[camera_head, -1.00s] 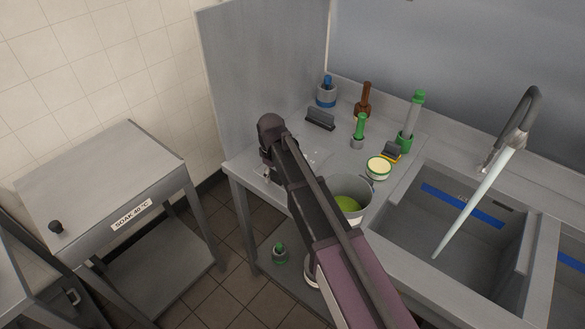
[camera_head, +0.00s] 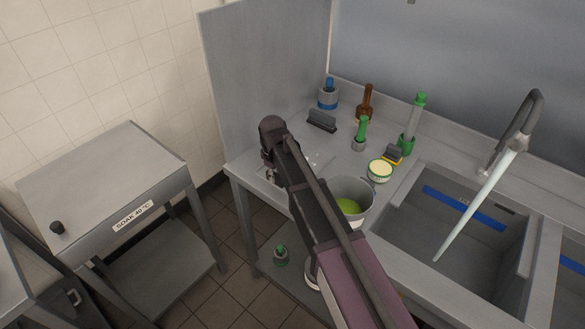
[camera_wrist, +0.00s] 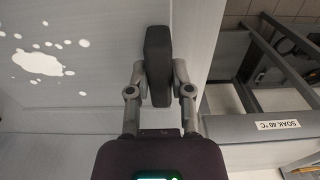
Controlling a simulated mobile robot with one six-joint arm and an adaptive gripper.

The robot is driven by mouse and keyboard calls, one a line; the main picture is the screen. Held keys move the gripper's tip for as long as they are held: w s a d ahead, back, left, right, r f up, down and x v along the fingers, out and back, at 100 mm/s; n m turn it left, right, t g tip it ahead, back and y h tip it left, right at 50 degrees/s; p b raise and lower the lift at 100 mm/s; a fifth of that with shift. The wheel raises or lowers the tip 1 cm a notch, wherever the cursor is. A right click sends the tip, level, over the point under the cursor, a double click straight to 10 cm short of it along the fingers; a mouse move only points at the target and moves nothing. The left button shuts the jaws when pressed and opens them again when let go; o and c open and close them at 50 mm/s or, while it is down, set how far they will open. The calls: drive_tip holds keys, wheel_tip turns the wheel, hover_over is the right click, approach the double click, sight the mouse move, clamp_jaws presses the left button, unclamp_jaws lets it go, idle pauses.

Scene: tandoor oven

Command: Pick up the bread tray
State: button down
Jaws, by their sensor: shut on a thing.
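My gripper (camera_wrist: 159,78) is shut on a dark grey, long narrow block (camera_wrist: 157,50) with angled ends, one finger on each side of it. The block is over the left end of the steel counter (camera_wrist: 105,40); I cannot tell whether it touches the surface. In the head view my arm hides most of the gripper and the block. I cannot make out a bread tray in either view.
White splashes (camera_wrist: 38,63) mark the counter. A bucket with green contents (camera_head: 350,200), a round tub (camera_head: 380,171), a dark brush-like block (camera_head: 321,121) and several bottles stand to the right, before the sink (camera_head: 455,235). A "SOAK 40 °C" unit (camera_head: 100,175) stands left, across a floor gap.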

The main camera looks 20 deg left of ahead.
drive_tip(key=shift+r, duration=0.15)
wheel_tip(320, 180, up, 4)
drive_tip(key=p, duration=0.4)
drive_tip(key=shift+f, duration=0.25)
drive_tip(key=s+d+r+p, duration=0.1)
drive_tip(key=s+d, duration=0.1)
drive_tip(key=s, duration=1.3)
drive_tip(key=shift+s, duration=0.4)
drive_tip(key=shift+r, duration=0.1)
drive_tip(key=shift+r, duration=0.1)
drive_tip(key=shift+r+p, duration=1.9)
drive_tip(key=shift+p, duration=0.1)
drive_tip(key=shift+r+p, duration=2)
drive_tip(key=shift+p, duration=0.05)
